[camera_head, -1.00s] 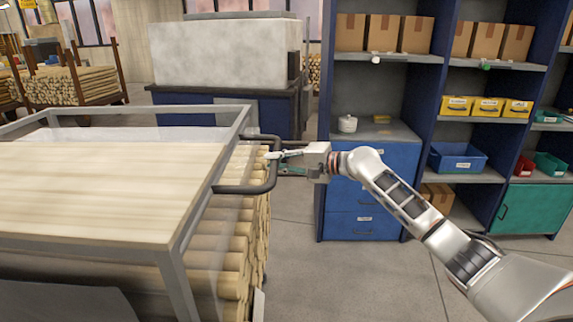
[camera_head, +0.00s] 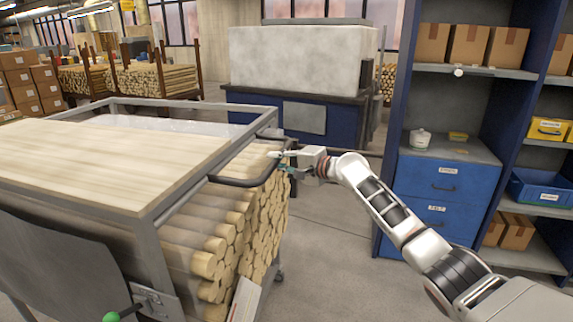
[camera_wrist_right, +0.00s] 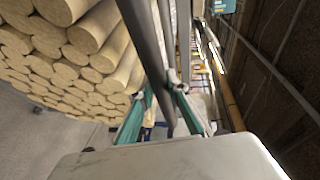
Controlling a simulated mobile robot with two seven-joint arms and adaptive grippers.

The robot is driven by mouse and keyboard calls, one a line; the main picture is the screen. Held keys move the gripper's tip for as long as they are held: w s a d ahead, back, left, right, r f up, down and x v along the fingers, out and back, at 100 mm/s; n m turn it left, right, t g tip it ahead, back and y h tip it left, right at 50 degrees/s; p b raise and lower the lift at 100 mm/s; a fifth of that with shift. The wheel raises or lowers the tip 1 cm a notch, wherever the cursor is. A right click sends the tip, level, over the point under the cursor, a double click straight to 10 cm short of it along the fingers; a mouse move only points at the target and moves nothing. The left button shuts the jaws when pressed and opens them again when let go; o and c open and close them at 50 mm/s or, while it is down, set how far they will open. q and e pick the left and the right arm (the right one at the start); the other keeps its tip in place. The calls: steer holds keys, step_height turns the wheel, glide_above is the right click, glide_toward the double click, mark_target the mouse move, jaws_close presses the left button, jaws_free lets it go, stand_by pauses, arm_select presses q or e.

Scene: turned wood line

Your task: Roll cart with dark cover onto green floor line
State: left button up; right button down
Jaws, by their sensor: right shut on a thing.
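The cart (camera_head: 150,213) fills the left of the head view. It has a grey metal frame, a pale plank top and a load of round wooden dowels (camera_head: 225,235). A dark grey panel (camera_head: 60,270) hangs on its near side; I cannot tell whether this is the dark cover. My right gripper (camera_head: 281,160) is shut on the cart's dark handle (camera_head: 240,182) at its right end. In the wrist view, the green-padded fingers (camera_wrist_right: 160,105) close around the handle bar, with dowels beside it. My left gripper and the green floor line are not in view.
A blue cabinet with drawers (camera_head: 440,205) and shelves stands to the right. A pale block on a blue base (camera_head: 300,60) stands behind the cart. Racks of dowels (camera_head: 155,80) and stacked cartons (camera_head: 30,85) are further back. Bare grey floor (camera_head: 335,235) lies between cart and cabinet.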

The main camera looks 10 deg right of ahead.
steer(key=shift+w+a+r, duration=0.1)
steer(key=shift+a+r, duration=0.05)
steer(key=shift+a, duration=0.1)
steer(key=c, duration=2.1)
jaws_free()
steer(key=shift+c, duration=0.2)
steer(key=shift+o, duration=1.1)
steer(key=shift+w+a, duration=0.1)
steer(key=shift+a, duration=0.05)
steer(key=shift+s+d, duration=0.4)
steer(key=shift+d, duration=0.1)
steer(key=v, duration=1.1)
steer(key=shift+a, duration=0.1)
